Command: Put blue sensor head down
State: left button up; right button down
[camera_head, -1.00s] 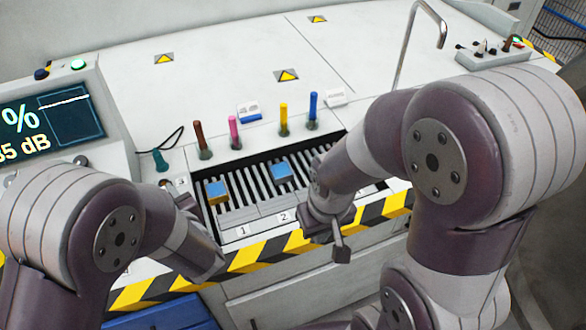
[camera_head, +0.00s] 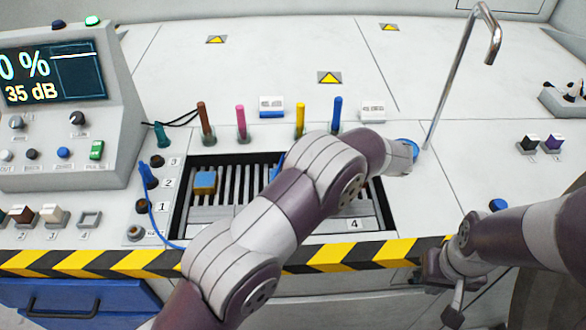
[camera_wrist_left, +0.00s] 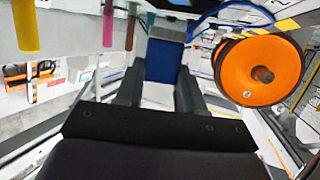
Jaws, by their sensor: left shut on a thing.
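In the left wrist view a blue block-like piece, apparently the blue sensor head (camera_wrist_left: 165,58), sits between the fingers of my left gripper (camera_wrist_left: 160,78), which is shut on it. In the head view my left arm crosses the slotted tray (camera_head: 238,158) and hides that gripper. A bit of blue (camera_head: 277,166) shows beside the arm over the tray; I cannot tell whether it is the held piece. Another blue block with orange sides (camera_head: 204,183) stands in the tray's left part. My right gripper (camera_head: 447,288) is at the bench's front edge, its jaws unclear.
Brown (camera_head: 206,120), pink (camera_head: 240,122), yellow (camera_head: 300,118) and blue (camera_head: 336,114) pegs stand behind the tray. A blue cable (camera_head: 150,215) loops at its left. A metal spout (camera_head: 462,60) rises at right.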

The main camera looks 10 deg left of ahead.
pick_arm(q)
jog(key=w+a+f, duration=0.4)
jog(key=shift+w+a, duration=0.2)
jog(key=shift+a, duration=0.15)
notch_tip(320, 180, down, 4)
jog(key=shift+r+b, duration=0.1)
jog(key=shift+b, duration=0.35)
jog(key=shift+f, duration=0.2)
jog(key=o, duration=1.1)
